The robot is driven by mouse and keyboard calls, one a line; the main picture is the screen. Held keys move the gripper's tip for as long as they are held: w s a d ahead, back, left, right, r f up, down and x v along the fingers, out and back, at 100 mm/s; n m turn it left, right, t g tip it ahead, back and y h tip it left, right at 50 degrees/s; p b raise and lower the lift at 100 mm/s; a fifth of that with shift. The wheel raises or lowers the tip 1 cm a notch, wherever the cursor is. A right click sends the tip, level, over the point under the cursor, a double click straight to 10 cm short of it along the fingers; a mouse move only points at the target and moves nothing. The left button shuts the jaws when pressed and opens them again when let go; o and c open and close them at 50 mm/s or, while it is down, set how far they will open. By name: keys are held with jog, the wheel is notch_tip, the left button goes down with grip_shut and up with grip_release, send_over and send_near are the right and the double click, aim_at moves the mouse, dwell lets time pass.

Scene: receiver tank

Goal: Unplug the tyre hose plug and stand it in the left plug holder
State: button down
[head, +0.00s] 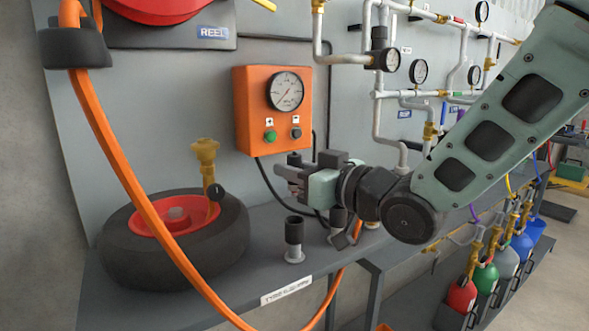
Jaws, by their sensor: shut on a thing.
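My gripper (284,178) points left above the bench, in front of the panel and just below the orange gauge box. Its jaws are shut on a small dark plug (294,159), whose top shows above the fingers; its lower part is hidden. Below the jaws, apart from them, a black-topped holder (293,231) with a grey foot stands upright on the bench. A second dark upright piece (338,219) stands to its right, partly behind my wrist. The orange hose (150,210) hangs from the reel, loops below the bench front and rises near that piece; its end is unclear.
A tyre (170,262) with a red hub lies on the bench at left, with a brass fitting (206,153) standing at its right side. The orange gauge box (247,122) and pipework (377,120) are close behind. Gas bottles (462,296) stand lower right.

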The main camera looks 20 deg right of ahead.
aim_at(295, 195)
jog(key=shift+f+b, duration=0.75)
jog(key=shift+f, duration=0.35)
jog(key=shift+f+b, duration=0.35)
jog(key=shift+b, duration=0.15)
jog(key=shift+f+b, duration=1.05)
jog(key=shift+b, duration=0.05)
jog(key=shift+f+b, duration=0.45)
jog(key=shift+f+b, duration=0.3)
jog(key=shift+f+b, duration=0.75)
jog(key=shift+b, duration=0.2)
dwell(0.3)
jog(key=c, duration=1.2)
grip_release()
